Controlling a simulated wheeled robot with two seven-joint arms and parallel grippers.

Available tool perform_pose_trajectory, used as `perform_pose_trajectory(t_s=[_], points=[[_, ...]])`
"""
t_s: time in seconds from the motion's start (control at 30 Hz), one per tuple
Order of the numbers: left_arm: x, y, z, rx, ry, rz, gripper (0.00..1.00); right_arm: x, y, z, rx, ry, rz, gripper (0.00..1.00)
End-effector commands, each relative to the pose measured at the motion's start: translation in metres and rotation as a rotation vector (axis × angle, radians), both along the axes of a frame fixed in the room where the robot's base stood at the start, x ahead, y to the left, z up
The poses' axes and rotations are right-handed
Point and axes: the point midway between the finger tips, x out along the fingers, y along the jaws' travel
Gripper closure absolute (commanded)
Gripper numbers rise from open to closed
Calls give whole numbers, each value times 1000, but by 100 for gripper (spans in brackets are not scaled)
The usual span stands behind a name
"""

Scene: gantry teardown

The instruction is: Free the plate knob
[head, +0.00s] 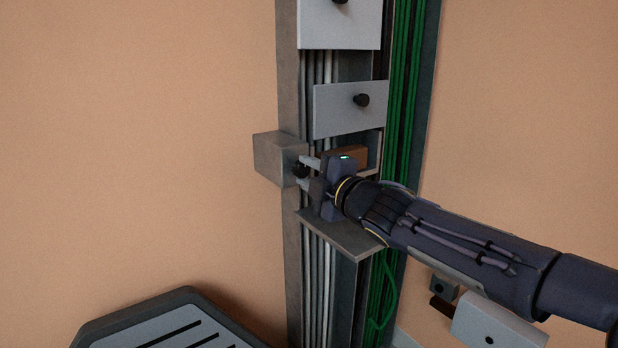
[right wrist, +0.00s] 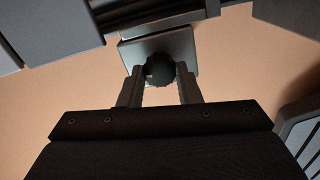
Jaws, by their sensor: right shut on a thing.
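A dark ridged knob (right wrist: 160,69) sits on the face of a grey block (right wrist: 185,48) in the right wrist view. In the head view the same grey block (head: 270,158) sticks out from the left side of the upright column, and the knob (head: 301,170) shows on its right face. My right gripper (head: 303,172) reaches in from the right and is shut on this knob. Its fingers (right wrist: 160,85) stand on either side of the knob in the wrist view. My left gripper is not in view.
Green cables (head: 405,60) run down the column's right side. A slotted dark-rimmed tray (head: 180,335) lies at lower left.

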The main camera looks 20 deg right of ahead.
Motion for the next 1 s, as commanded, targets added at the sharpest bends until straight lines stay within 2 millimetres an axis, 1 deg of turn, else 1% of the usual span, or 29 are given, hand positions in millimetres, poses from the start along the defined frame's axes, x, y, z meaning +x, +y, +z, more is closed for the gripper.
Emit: perform_pose_trajectory(t_s=[0.13,0.33,0.9,0.93,1.0], points=[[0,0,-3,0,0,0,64,0,1,-1,-75,-27,1,92],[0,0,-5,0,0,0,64,0,1,-1,-140,-49,1,92],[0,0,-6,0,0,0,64,0,0,-1,-167,-58,0,92],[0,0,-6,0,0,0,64,0,0,-1,-167,-58,0,67],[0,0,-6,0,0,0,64,0,0,-1,-166,-57,0,58]])
